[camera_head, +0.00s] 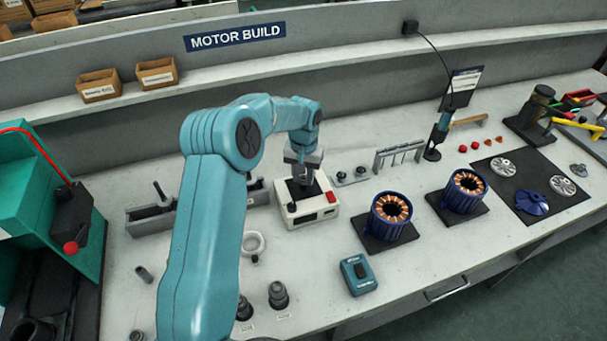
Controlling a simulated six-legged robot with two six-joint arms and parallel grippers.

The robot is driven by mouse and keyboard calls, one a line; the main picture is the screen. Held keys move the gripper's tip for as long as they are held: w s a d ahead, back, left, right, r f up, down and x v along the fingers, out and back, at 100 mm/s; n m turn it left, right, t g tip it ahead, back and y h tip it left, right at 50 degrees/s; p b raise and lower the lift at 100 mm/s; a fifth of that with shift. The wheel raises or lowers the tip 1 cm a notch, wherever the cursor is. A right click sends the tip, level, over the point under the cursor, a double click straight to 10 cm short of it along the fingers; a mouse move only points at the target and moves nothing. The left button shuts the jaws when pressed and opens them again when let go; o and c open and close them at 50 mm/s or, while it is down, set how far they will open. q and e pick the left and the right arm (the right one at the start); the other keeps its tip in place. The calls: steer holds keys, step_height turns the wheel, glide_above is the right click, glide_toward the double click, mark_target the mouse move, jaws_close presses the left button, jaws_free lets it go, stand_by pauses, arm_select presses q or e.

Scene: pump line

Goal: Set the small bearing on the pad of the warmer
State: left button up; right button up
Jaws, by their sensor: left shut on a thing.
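The warmer (311,214) is a small cream box with a dark top and a red switch on its front, standing mid-bench. My left gripper (303,181) points down right over the warmer's dark pad (310,191). It is shut on the small bearing, which is mostly hidden between the fingers at this size. I cannot tell whether the bearing touches the pad. My right gripper is not in view.
A pale ring (253,244) lies left of the warmer. Two blue stators (390,213) (464,189) stand on dark plates to the right. A teal box (358,274) lies in front. A grey rack (398,155) stands behind right. A green press (45,200) fills the left edge.

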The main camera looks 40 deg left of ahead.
arm_select(q)
steer(key=shift+f, duration=0.35)
steer(key=shift+r, duration=0.1)
steer(key=o, duration=1.1)
steer(key=shift+r+p, duration=1.8)
steer(key=shift+r, duration=1.25)
